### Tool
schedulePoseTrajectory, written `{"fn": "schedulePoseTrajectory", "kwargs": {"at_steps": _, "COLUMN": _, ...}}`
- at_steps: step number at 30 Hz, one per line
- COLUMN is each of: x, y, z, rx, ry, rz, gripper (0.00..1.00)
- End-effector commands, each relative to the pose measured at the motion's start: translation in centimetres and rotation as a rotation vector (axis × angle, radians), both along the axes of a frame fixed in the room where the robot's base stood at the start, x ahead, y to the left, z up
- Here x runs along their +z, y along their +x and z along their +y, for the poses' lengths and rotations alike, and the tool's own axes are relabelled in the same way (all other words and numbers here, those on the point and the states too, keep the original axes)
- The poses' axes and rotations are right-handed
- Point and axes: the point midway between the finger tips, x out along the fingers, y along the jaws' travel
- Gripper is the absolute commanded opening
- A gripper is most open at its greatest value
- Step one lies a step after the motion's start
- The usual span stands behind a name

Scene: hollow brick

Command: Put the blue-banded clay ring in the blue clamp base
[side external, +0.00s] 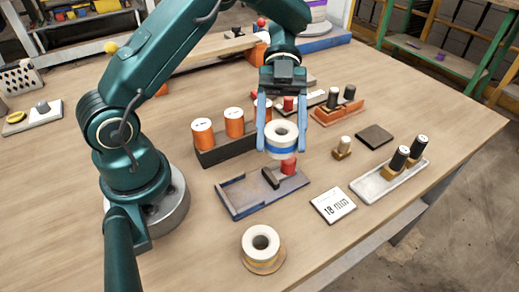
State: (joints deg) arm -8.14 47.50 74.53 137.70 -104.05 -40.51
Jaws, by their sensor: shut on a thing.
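My gripper (283,150) is shut on the blue-banded clay ring (281,134), a cream ring with a dark central hole and a blue stripe. One blue finger is on each side of it. The ring is held in the air, its hole facing up. The blue clamp base (240,197) lies on the table below and to the left of the ring. It is a flat blue-grey tray with a raised rim, a black lever (270,179) and a red knob (289,166) at its right end. The ring is apart from the tray's open left part.
A second ring, yellow-banded (261,240), sits on a round wooden disc at the front. A white label card (333,205) and a white tray with black-topped cylinders (388,181) lie to the right.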

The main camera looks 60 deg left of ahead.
Motion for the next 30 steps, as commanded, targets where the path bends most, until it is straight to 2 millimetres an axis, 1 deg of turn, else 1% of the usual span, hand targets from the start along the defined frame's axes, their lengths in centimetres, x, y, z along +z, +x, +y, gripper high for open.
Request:
{"fn": "schedulePoseTrajectory", "kwargs": {"at_steps": 1, "x": -0.5, "y": -0.3, "z": -1.0, "rx": -0.005, "ry": -0.001, "rz": 0.005, "gripper": 0.00}}
{"fn": "schedulePoseTrajectory", "kwargs": {"at_steps": 9, "x": -4.1, "y": -1.3, "z": -6.8, "rx": -0.007, "ry": 0.000, "rz": 0.006, "gripper": 0.00}}
{"fn": "schedulePoseTrajectory", "kwargs": {"at_steps": 12, "x": -5.2, "y": -1.5, "z": -8.6, "rx": -0.003, "ry": 0.001, "rz": 0.005, "gripper": 0.00}}
{"fn": "schedulePoseTrajectory", "kwargs": {"at_steps": 15, "x": -5.9, "y": -1.7, "z": -9.7, "rx": -0.002, "ry": 0.000, "rz": 0.003, "gripper": 0.00}}
{"fn": "schedulePoseTrajectory", "kwargs": {"at_steps": 20, "x": -6.7, "y": -1.7, "z": -10.4, "rx": 0.001, "ry": 0.001, "rz": 0.003, "gripper": 0.00}}
{"fn": "schedulePoseTrajectory", "kwargs": {"at_steps": 27, "x": -9.5, "y": -1.7, "z": -10.4, "rx": 0.002, "ry": 0.000, "rz": 0.004, "gripper": 0.00}}
{"fn": "schedulePoseTrajectory", "kwargs": {"at_steps": 30, "x": -9.9, "y": -1.7, "z": -10.4, "rx": 0.001, "ry": -0.001, "rz": 0.001, "gripper": 0.00}}
